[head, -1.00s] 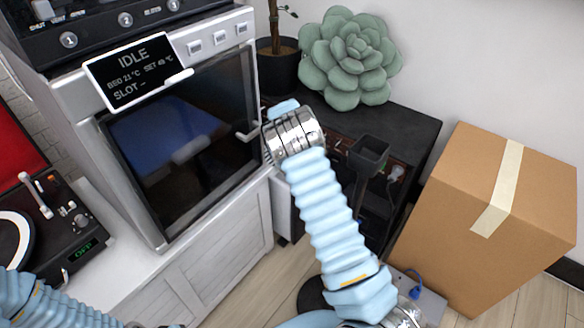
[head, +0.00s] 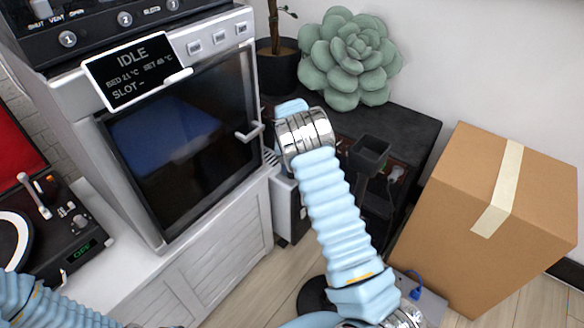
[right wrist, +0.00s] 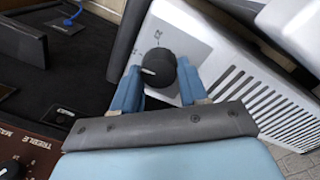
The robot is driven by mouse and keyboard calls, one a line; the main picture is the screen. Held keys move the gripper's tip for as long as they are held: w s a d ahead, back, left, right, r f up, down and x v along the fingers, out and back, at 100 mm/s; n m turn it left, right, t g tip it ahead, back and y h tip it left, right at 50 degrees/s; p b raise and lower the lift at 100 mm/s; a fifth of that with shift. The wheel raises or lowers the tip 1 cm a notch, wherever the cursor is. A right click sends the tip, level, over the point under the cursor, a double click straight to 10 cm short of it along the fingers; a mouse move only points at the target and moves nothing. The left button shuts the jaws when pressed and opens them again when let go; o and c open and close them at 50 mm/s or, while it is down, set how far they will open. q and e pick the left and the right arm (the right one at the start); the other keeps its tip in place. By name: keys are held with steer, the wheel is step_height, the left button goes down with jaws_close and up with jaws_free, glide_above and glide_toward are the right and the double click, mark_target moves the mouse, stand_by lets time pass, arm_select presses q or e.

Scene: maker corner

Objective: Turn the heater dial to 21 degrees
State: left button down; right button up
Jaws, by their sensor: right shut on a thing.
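The heater is a white box; its panel shows in the right wrist view (right wrist: 185,32), with a row of vent slots. Its dial (right wrist: 157,66) is a round black knob with a small pale mark toward the left. My right gripper (right wrist: 158,82) has its two blue fingers on either side of the dial and is shut on it. In the head view the heater (head: 289,208) stands low between the white cabinet and the dark unit, partly behind my right arm. The dial is hidden there. Any degree marks are too small to read. My left gripper is out of view.
A printer-like machine with a glass door (head: 185,140) and a display reading IDLE stands on the white cabinet (head: 215,262). A cardboard box (head: 455,215) stands on the right. A dark unit (head: 415,135) holds a succulent (head: 350,55) and a potted plant.

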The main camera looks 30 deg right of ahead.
steer(key=shift+m, duration=0.3)
stand_by(0.4)
steer(key=o, duration=1)
steer(key=shift+o, duration=0.2)
step_height(320, 180, up, 14)
steer(key=shift+w+a, duration=0.25)
steer(key=shift+a, duration=0.05)
steer(key=shift+f, duration=0.15)
